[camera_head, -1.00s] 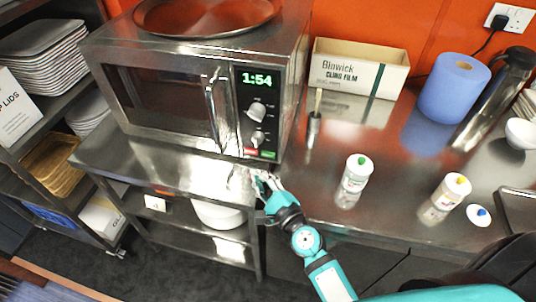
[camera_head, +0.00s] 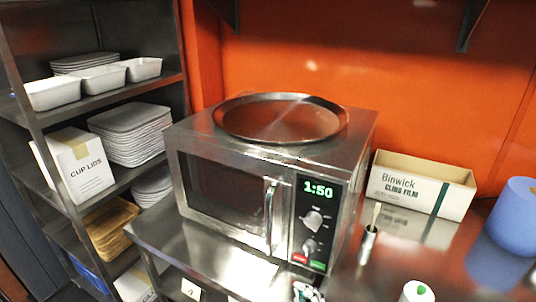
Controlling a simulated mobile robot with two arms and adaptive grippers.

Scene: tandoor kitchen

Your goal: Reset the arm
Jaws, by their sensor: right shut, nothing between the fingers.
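A round metal tray (camera_head: 282,118) lies on the microwave. Shelves with plates (camera_head: 130,135) stand at left.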

